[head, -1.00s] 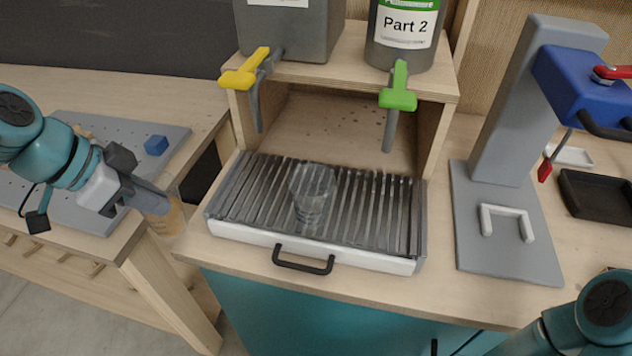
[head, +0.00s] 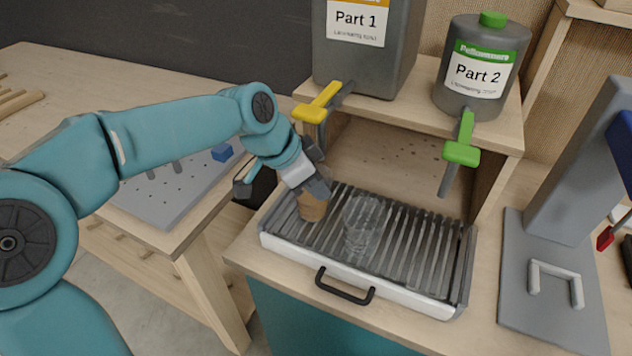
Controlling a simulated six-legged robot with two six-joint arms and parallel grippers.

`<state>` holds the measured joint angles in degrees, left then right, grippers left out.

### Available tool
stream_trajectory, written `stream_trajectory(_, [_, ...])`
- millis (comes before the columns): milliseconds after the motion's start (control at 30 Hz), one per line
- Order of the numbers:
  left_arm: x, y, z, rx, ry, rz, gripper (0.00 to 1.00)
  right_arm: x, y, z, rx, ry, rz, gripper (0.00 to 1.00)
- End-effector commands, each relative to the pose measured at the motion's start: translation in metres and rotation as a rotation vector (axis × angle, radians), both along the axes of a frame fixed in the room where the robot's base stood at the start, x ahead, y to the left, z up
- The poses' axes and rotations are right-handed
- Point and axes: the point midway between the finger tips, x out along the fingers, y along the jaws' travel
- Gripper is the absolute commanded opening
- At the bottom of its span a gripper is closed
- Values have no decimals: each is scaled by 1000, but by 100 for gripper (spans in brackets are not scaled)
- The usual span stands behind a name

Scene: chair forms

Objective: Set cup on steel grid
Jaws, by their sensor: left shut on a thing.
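A tan, translucent cup (head: 312,209) is in my left gripper (head: 318,188), whose fingers are shut on it near its top. The cup is at the left end of the steel grid (head: 410,256), over its slats, roughly upright. I cannot tell whether its base touches the slats. A clear, empty-looking cup (head: 362,228) stands upright on the middle of the grid, a little right of the held cup. My right gripper is not in view.
The yellow tap (head: 322,103) of the Part 1 container (head: 362,45) hangs close above my left gripper. The Part 2 container (head: 478,75) has a green tap (head: 462,142). The grid's right half is free. A grey stand (head: 560,255) is at right.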

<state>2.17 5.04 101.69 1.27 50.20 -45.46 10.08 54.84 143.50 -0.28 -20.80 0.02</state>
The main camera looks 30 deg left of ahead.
Motion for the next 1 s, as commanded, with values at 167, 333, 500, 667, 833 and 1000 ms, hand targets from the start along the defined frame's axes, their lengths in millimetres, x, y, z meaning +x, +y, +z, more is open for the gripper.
stream_trajectory(167, [0,0,-3,0,-1,1,0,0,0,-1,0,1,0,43])
stream_trajectory(333, [0,0,-4,0,-1,1,21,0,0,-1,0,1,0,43])
stream_trajectory(500, [0,0,-4,0,-1,1,37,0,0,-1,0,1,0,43])
stream_trajectory(667, [0,1,-3,0,-1,1,37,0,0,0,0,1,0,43])
stream_trajectory(833, [-5,6,11,0,-5,2,37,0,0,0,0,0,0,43])
stream_trajectory(1000, [-32,27,20,1,-5,8,37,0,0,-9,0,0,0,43])
